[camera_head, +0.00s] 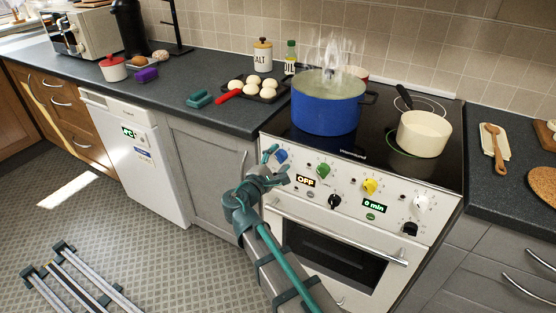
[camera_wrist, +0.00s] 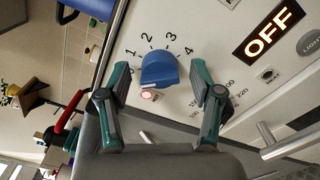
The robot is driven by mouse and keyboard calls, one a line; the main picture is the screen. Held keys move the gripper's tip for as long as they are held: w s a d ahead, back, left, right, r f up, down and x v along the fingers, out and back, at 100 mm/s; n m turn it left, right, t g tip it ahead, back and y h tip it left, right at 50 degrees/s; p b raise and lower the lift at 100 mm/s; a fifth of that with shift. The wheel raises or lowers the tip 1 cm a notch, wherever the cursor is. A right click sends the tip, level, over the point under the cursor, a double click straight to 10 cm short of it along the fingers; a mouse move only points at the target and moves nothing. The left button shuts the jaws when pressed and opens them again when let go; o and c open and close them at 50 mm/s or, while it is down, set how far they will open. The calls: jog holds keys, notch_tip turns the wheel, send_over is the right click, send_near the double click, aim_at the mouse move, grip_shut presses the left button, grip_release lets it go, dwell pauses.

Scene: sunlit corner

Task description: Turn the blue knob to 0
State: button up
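The blue knob (camera_head: 281,155) is at the left end of the white stove's control panel, and it also shows in the wrist view (camera_wrist: 159,70). Its dial has the digits 1 to 4 printed around it; the spot for 0 is mostly behind a finger. I cannot tell which mark the knob points at. A small red light (camera_wrist: 148,95) glows beside it. My gripper (camera_wrist: 160,66) is open in front of the panel, with one green finger on each side of the knob and a gap to each. In the head view my gripper (camera_head: 276,164) partly overlaps the dial area.
Green (camera_head: 323,170), yellow (camera_head: 370,186) and white (camera_head: 420,203) knobs sit to the right on the panel. A display (camera_head: 305,181) reads OFF. The oven handle (camera_head: 340,238) sticks out below. A steaming blue pot (camera_head: 325,108) and a cream saucepan (camera_head: 424,135) stand on the hob.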

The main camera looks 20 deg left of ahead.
jog(key=s+a, duration=0.2)
jog(key=s, duration=0.9)
jog(key=shift+s, duration=0.4)
jog(key=shift+a, duration=0.1)
jog(key=s+d+f+m+g+p, duration=0.1)
jog(key=d+f+m+g, duration=0.2)
jog(key=f, duration=0.5)
jog(key=s+d+f+m+g, duration=0.1)
jog(key=d+f+m+g, duration=0.2)
jog(key=f, duration=0.5)
jog(key=s+d+f+m+g+h+p, duration=0.1)
jog(key=s+d+f+m+g+p, duration=0.3)
jog(key=d+f+g, duration=0.75)
jog(key=s+d+f+m+g+y+p, duration=0.2)
jog(key=s+d+f+m, duration=0.4)
jog(key=s+d, duration=0.6)
jog(key=s+d+f+m+g+y+p, duration=0.2)
jog(key=s+d+f+m+g+p, duration=0.2)
jog(key=s+d+f, duration=0.4)
jog(key=s+d+m+g, duration=0.1)
jog(key=s+d+m, duration=0.1)
jog(key=s+d, duration=0.3)
jog(key=shift+s+f, duration=0.2)
jog(key=shift+s, duration=0.35)
